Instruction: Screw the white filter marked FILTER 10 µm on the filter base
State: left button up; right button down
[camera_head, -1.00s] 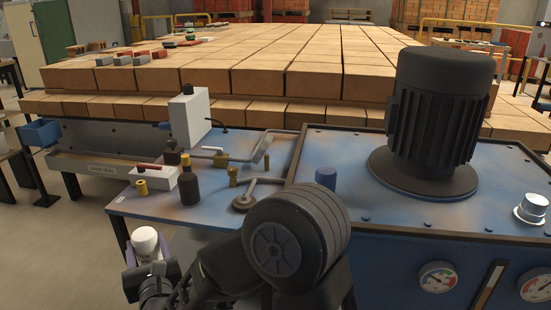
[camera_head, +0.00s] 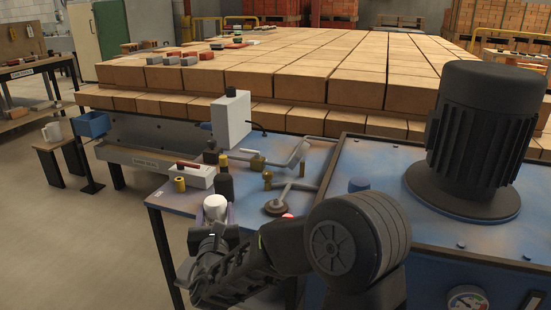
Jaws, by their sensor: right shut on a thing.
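The white filter (camera_head: 215,204) is held in my right gripper (camera_head: 215,218), which comes in from the bottom right and is shut around it. Its pale top shows above the fingers; its marking cannot be read now. The filter is at the front left edge of the blue bench top (camera_head: 182,200), close to a dark cylinder (camera_head: 224,187). A dark round disc (camera_head: 278,207) at the end of a pipe sits on the bench to the right of the filter; I cannot tell for sure that it is the filter base. My left gripper is out of view.
A white box (camera_head: 231,120), a small white case (camera_head: 192,176) and bent pipes stand on the bench. A big dark motor (camera_head: 475,130) stands on the blue tank at right. Bricks fill the back.

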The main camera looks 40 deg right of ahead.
jog(key=d+r+m+g+h+p, duration=0.1)
jog(key=d+r, duration=0.3)
jog(key=d, duration=0.5)
jog(key=w+d+r+m+g+h+p, duration=0.1)
jog(key=d+r+m+g+h, duration=0.1)
jog(key=d, duration=0.8)
notch_tip(320, 180, up, 2)
jog(key=shift+w+d+m+g+h, duration=0.2)
jog(key=shift+m+g+h, duration=0.15)
jog(key=shift+h, duration=0.55)
notch_tip(320, 180, down, 6)
jog(key=b, duration=0.5)
jog(key=shift+a+r+b, duration=0.1)
jog(key=shift+b, duration=0.3)
jog(key=shift+b, duration=0.4)
jog(key=shift+f+b, duration=1.15)
jog(key=shift+f, duration=0.05)
